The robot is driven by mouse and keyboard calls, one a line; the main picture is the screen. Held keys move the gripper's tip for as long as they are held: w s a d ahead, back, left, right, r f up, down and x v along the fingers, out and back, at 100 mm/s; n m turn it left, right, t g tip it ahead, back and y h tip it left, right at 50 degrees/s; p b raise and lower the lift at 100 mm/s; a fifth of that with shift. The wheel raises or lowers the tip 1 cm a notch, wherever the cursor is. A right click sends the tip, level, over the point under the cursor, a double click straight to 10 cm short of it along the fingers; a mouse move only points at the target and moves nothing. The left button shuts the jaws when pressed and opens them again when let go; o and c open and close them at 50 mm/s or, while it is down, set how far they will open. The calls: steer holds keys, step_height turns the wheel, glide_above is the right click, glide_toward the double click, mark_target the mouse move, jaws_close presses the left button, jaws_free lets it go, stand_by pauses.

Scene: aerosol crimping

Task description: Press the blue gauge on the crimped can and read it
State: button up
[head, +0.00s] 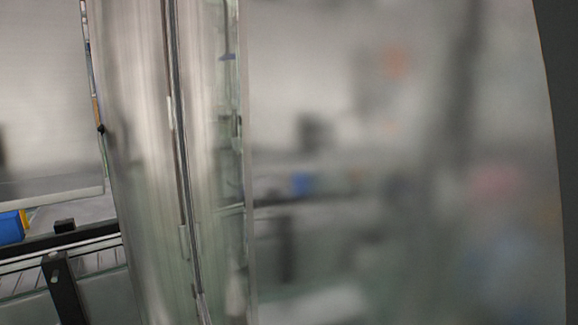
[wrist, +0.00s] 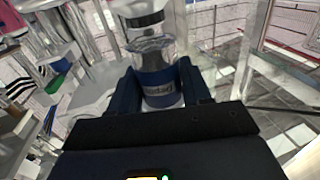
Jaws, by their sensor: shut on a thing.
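In the wrist view my gripper (wrist: 160,72) has its dark blue fingers closed on both sides of a shiny cylinder with a blue band and pale lettering. This looks like the blue gauge (wrist: 160,84). Its body above the band is silvery and reflective, with a white part and a dark ring at the top of the picture. I cannot pick out the crimped can as a separate thing, nor tell whether the gauge touches it. No reading can be made out. In the head view neither the gripper nor the gauge can be made out.
In the head view a large, blurred, shiny surface fills most of the picture. A blue bin (head: 11,227) shows at the far left beside a dark rail. In the wrist view, cluttered shelves stand at left, and a pale frame and tiled floor (wrist: 215,62) lie at right.

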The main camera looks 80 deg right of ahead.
steer(key=shift+f+b, duration=1)
steer(key=shift+f, duration=0.05)
stand_by(0.6)
steer(key=shift+r+p, duration=1.65)
steer(key=shift+r, duration=0.9)
steer(key=shift+s, duration=0.1)
steer(key=b+v, duration=0.1)
steer(key=v, duration=1.5)
steer(key=shift+s+a, duration=0.25)
steer(key=shift+s, duration=0.1)
steer(key=shift+a, duration=0.1)
